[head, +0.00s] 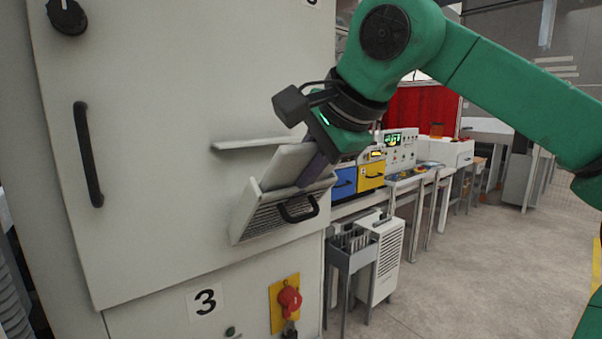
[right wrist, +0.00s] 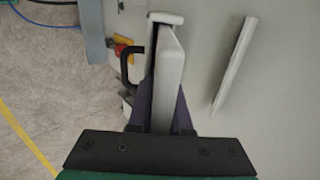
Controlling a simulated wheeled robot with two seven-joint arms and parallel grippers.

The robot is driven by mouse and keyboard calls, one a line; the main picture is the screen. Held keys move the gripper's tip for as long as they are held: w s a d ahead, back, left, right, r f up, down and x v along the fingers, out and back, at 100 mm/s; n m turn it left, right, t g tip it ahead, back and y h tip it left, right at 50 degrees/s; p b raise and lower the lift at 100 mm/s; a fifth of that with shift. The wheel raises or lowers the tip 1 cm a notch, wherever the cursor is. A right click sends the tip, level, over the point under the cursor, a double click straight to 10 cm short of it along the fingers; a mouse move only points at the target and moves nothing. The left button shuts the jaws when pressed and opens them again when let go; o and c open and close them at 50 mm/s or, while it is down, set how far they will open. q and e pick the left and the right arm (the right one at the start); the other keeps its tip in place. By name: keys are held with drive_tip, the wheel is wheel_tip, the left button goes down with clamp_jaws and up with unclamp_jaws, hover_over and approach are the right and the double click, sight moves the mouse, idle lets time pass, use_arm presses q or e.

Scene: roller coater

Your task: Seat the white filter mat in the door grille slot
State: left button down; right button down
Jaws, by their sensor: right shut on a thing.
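The white filter mat (head: 288,164) is a pale flat panel, held tilted at the top of the door grille (head: 268,220). The grille is a slatted flap with a black handle, leaning out from the cabinet door. The mat's lower edge is hidden behind the flap's top edge, so I cannot tell how deep it sits in the slot. My right gripper (head: 316,168) is shut on the mat from the right. In the right wrist view the mat (right wrist: 167,85) stands edge-on between the dark purple fingers (right wrist: 164,112), against the flap's rim. My left gripper is not in view.
A thin ledge (head: 257,143) juts from the door just above the mat. A black door handle (head: 88,155) is at the left. A red switch on a yellow plate (head: 287,302) sits below the grille. Benches with blue and yellow units (head: 370,172) stand behind at the right.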

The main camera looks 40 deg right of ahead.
drive_tip(key=shift+w+f, duration=0.45)
drive_tip(key=shift+f, duration=0.15)
drive_tip(key=c, duration=0.8)
unclamp_jaws()
drive_tip(key=shift+o, duration=0.2)
drive_tip(key=shift+w+f, duration=0.1)
drive_tip(key=shift+w, duration=0.15)
drive_tip(key=shift+s+r, duration=0.35)
drive_tip(key=shift+r, duration=0.1)
drive_tip(key=b+v, duration=0.1)
drive_tip(key=v, duration=1.2)
drive_tip(key=shift+s+r, duration=0.15)
drive_tip(key=shift+s, duration=0.15)
drive_tip(key=shift+w, duration=0.1)
